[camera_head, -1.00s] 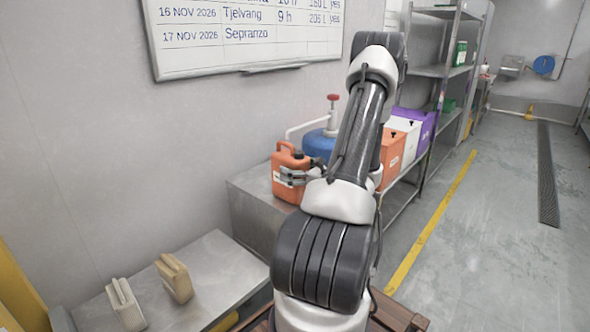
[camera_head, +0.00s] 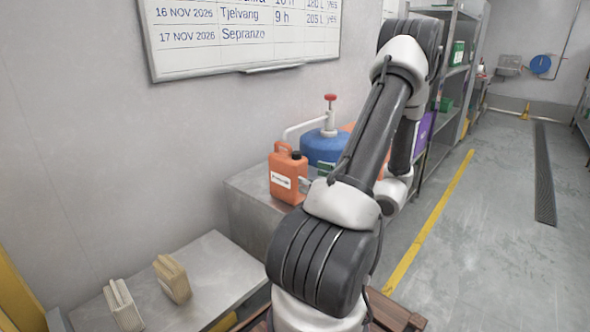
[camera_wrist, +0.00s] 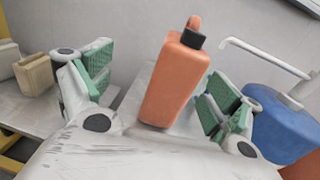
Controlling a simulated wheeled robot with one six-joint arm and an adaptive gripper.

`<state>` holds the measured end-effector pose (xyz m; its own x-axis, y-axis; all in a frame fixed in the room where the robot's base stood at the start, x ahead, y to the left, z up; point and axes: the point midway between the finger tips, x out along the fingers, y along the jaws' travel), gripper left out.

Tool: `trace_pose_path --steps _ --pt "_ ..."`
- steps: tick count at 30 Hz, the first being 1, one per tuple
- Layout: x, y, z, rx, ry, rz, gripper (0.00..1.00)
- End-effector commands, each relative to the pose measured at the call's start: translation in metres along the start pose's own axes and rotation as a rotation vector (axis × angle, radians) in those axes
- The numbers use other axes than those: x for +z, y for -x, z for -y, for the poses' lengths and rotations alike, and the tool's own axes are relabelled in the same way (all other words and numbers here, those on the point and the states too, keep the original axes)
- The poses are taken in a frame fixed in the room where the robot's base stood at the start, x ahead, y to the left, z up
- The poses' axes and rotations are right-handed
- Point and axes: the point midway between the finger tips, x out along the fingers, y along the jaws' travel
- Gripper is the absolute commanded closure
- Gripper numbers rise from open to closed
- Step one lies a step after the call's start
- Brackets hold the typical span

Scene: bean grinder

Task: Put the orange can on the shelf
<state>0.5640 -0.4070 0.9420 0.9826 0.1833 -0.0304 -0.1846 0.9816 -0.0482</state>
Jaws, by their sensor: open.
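The orange can (camera_head: 286,178), with a black cap and a white label, stands upright on a grey metal bench (camera_head: 245,187) against the wall. In the wrist view the orange can (camera_wrist: 172,88) appears tilted, between and beyond the green-padded fingers of my gripper (camera_wrist: 153,95). The fingers are spread wide, with a gap on each side of the can. In the head view my arm hides most of the gripper. A metal shelf rack (camera_head: 455,70) stands at the back right, partly hidden by my arm.
A blue container (camera_head: 322,147) with a red-topped tap stands just right of the can. A low metal table (camera_head: 215,270) with two beige blocks is at the front left. A purple bin (camera_head: 424,133) shows behind my arm.

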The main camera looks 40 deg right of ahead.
Motion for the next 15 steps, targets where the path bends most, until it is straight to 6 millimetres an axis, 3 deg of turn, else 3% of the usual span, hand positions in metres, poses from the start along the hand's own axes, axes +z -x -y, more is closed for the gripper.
trace_pose_path --steps 3,7,9,12,15 --pt "0.036 -0.031 -0.059 0.249 0.142 -0.060 0.09" --pt "0.073 -0.044 -0.148 0.612 0.382 -0.146 0.09" --pt "0.087 -0.037 -0.191 0.806 0.540 -0.190 0.09" --pt "0.102 -0.017 -0.239 1.060 0.788 -0.239 0.09" --pt "0.113 0.009 -0.269 1.282 1.069 -0.270 0.09"
